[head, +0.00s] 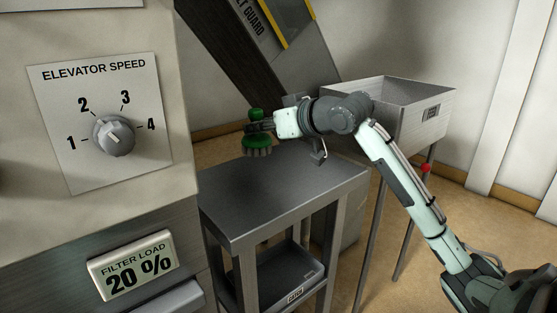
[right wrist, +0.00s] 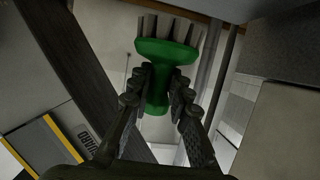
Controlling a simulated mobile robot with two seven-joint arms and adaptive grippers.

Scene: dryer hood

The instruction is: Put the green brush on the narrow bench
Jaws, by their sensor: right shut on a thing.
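In the right wrist view, both fingers of my right gripper (right wrist: 160,92) press on the neck of the green brush (right wrist: 165,60). The narrow bench (head: 285,200) is a dark grey metal table with a flat, bare top. The brush is over the bench's far left part. I cannot tell whether the bristles touch the top. My left gripper is not in view.
A cabinet with an elevator speed dial (head: 114,136) and a filter load display (head: 135,266) stands close on the left. A lower shelf of the bench holds a dark tray (head: 289,270). A metal bin on legs (head: 405,112) stands behind right.

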